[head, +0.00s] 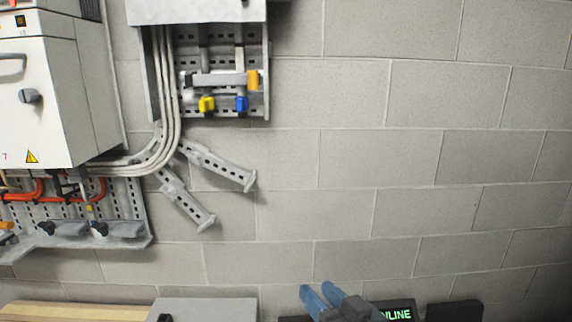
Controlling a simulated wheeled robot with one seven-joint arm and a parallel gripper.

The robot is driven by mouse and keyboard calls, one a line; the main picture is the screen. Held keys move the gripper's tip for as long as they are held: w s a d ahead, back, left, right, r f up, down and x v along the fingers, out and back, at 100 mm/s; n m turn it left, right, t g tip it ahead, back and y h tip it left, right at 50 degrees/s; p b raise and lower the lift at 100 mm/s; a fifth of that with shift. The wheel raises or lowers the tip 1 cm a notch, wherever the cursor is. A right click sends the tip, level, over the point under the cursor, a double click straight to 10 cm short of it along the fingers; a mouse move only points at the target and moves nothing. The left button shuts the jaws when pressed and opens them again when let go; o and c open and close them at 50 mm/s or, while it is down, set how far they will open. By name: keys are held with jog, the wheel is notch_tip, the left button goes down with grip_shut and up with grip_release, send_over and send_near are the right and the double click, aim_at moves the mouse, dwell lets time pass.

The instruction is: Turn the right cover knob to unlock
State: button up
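A white cabinet (45,110) hangs on the wall at the far left and is cut off by the picture edge. A dark knob (31,96) sits on its front, below a grey handle (10,66). I cannot tell whether this knob is the right cover knob or which way it is set. My gripper (319,293), with two blue fingers side by side, shows at the bottom centre, well below and to the right of the cabinet. Nothing shows between the fingers, but their spacing is unclear. The gripper is far from the knob.
A grey panel (213,110) with yellow, blue and orange fittings hangs right of the cabinet. Pale cables curve between them. Slotted brackets (215,165) stick out below. A ledge (75,240) with dark knobs is at lower left. A lit sign (396,313) reads "ONLINE". The right wall is bare.

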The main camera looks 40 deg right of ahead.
jog(key=w+d+r+m+h, duration=0.2)
jog(key=w+d+r+m, duration=0.2)
jog(key=w+r, duration=0.7)
jog(key=w+d+r+m+h, duration=0.1)
jog(key=w+d+r+m, duration=0.25)
jog(key=w+r, duration=0.7)
jog(key=s+d+r+m+t+y+b, duration=0.2)
jog(key=r+m, duration=0.6)
jog(key=r, duration=2.7)
jog(key=w+d+g+p, duration=0.1)
jog(key=w+d+p, duration=0.1)
jog(key=w, duration=0.4)
jog(key=shift+w+f+p, duration=0.15)
jog(key=shift+w+p, duration=0.15)
jog(key=shift+p, duration=0.2)
jog(key=shift+c, duration=0.2)
grip_shut()
